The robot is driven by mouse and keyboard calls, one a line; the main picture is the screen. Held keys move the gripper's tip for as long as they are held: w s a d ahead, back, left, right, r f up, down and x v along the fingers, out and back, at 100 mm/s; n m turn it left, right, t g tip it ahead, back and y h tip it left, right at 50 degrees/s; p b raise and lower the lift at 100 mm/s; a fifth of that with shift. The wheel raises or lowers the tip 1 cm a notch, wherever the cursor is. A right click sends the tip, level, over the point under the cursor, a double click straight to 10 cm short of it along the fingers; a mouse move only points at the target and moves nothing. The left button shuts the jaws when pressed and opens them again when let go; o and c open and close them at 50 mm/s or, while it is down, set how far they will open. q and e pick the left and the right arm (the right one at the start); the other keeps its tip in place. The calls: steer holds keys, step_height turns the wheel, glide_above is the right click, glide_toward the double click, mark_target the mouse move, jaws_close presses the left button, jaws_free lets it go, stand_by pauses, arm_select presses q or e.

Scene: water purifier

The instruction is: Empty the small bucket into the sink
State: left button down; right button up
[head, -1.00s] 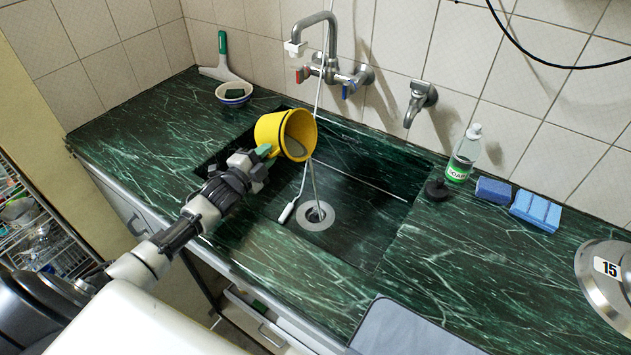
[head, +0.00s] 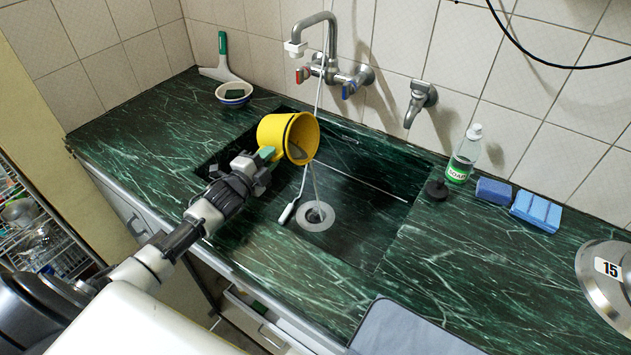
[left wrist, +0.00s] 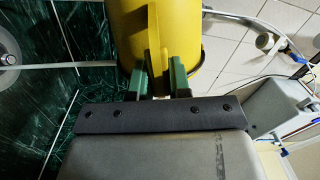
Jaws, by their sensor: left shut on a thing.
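The small yellow bucket (head: 272,131) is tilted on its side above the sink, its mouth facing right and down in the head view. Some greyish water shows inside, and a thin stream falls from its rim toward the drain (head: 314,216). The sink (head: 345,240) is a dark green marble basin set into the counter. My left gripper (head: 266,155) is shut on the bucket at its left side. In the left wrist view its green fingers (left wrist: 158,82) close on the yellow bucket's handle (left wrist: 156,55). My right gripper is not in view.
A faucet (head: 325,65) stands behind the sink, with a thin tube hanging into the basin. A small bowl (head: 233,94) and a squeegee (head: 221,60) are at the back left. A soap bottle (head: 464,155) and sponges (head: 536,211) stand right of the sink.

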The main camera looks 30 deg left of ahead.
arm_select(q)
steer(key=shift+s+d+f+m, duration=0.1)
steer(key=shift+d+f+m, duration=0.1)
steer(key=shift+d+m, duration=0.4)
stand_by(0.3)
steer(key=shift+d+f+m, duration=0.15)
steer(key=shift+m, duration=0.25)
